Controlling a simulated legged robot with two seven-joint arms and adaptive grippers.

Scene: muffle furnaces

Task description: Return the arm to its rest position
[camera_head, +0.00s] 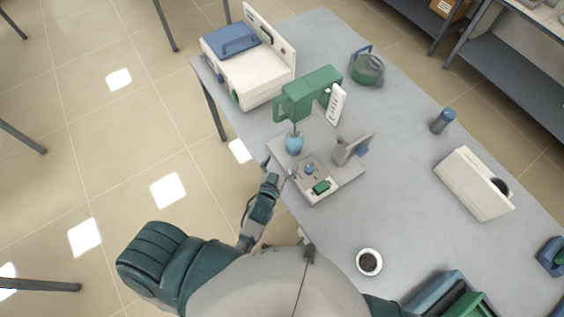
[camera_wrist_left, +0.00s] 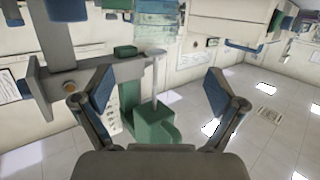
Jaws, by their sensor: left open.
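My left arm (camera_head: 262,205) reaches to the near left edge of the grey table. My left gripper (camera_head: 285,174) is beside the base of a green overhead stirrer (camera_head: 305,92). In the left wrist view, the two fingers of my left gripper (camera_wrist_left: 158,97) are spread apart with nothing held between them. Beyond them, the scene looks upside down, with the stirrer's green body (camera_wrist_left: 153,122) below its thin shaft. My right gripper does not show in either view.
A blue vessel (camera_head: 294,144) is under the stirrer. A white furnace (camera_head: 250,70) stands at the far left, a green kettle-like vessel (camera_head: 367,68) behind. A small bowl (camera_head: 369,262) and a white box (camera_head: 472,184) are on the right. Free floor (camera_head: 120,170) lies left.

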